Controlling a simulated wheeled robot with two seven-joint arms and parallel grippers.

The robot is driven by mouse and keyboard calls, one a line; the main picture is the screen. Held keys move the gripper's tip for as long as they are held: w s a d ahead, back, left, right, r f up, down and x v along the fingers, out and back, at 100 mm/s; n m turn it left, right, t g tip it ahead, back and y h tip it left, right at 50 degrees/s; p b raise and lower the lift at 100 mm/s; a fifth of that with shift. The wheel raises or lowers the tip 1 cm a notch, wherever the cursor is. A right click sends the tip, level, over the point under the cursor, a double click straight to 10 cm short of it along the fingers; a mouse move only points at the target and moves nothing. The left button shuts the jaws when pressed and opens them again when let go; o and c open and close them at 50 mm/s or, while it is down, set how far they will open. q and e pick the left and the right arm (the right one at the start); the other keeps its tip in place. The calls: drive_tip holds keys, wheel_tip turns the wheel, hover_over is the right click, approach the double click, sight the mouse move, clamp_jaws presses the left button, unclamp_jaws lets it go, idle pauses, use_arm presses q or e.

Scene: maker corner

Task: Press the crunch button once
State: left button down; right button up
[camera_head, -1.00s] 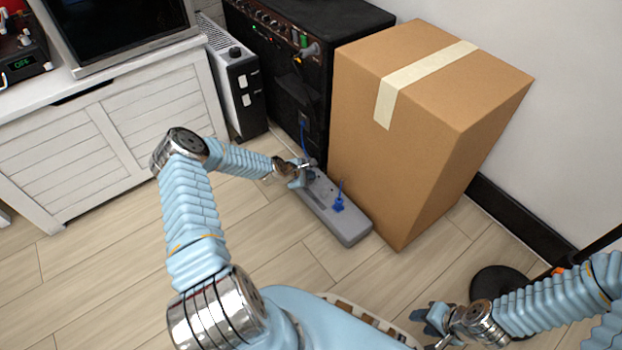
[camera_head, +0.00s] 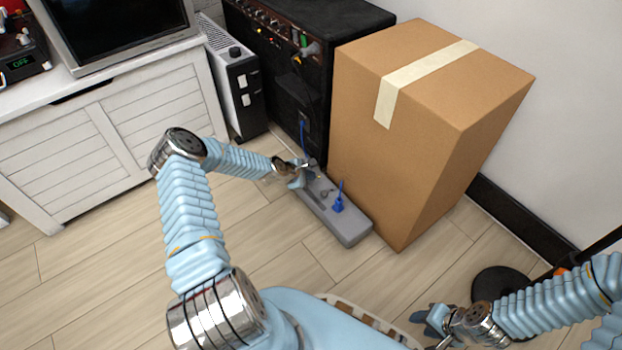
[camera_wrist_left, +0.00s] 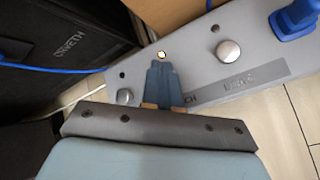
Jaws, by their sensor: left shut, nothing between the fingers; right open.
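A long grey foot pedal (camera_head: 345,228) lies on the floor between the amplifier and the cardboard box. It also fills the upper part of the left wrist view (camera_wrist_left: 190,75). There it has a round silver button (camera_wrist_left: 228,51) on the right and another (camera_wrist_left: 124,96) on the left. My left gripper (camera_head: 306,177) is shut and empty, its tips on or just over the pedal (camera_wrist_left: 162,68). It hides the spot between the two buttons and most of a label ending in "CH". A small light (camera_wrist_left: 161,55) glows just beyond the tips. My right gripper (camera_head: 432,326) is open, far from the pedal.
A black amplifier (camera_head: 295,95) stands behind the pedal, and a tall cardboard box (camera_head: 400,130) stands close on its right. Blue plugs and cables (camera_head: 338,205) rise from the pedal. A white heater (camera_head: 228,85) stands left of the amplifier. Floor in front is clear.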

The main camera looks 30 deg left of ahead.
sight(309, 181)
use_arm(q)
wheel_tip(309, 181, up, 6)
drive_tip(key=p, duration=0.4)
drive_tip(key=shift+r, duration=0.1)
idle(0.5)
drive_tip(key=s+d+r+m+g+h+p, duration=0.1)
drive_tip(key=s+d+r+m+g+p, duration=0.15)
drive_tip(key=s+d+m, duration=0.6)
drive_tip(key=s+d+r+m+g+h+p, duration=0.2)
drive_tip(key=s+d+r+m+p, duration=0.15)
drive_tip(key=d, duration=0.95)
drive_tip(key=s+d+r+m+g+p, duration=0.1)
drive_tip(key=s+d+r+m, duration=0.1)
drive_tip(key=s+m, duration=0.3)
drive_tip(key=s+d+r+m+g+y+p, duration=0.1)
drive_tip(key=s+d+r+m+g+p, duration=0.1)
drive_tip(key=s, duration=1)
drive_tip(key=r+m, duration=0.1)
drive_tip(key=m, duration=0.1)
drive_tip(key=shift+s+d+m+y, duration=0.2)
drive_tip(key=shift+d+m+y, duration=0.1)
drive_tip(key=shift+d+m, duration=0.1)
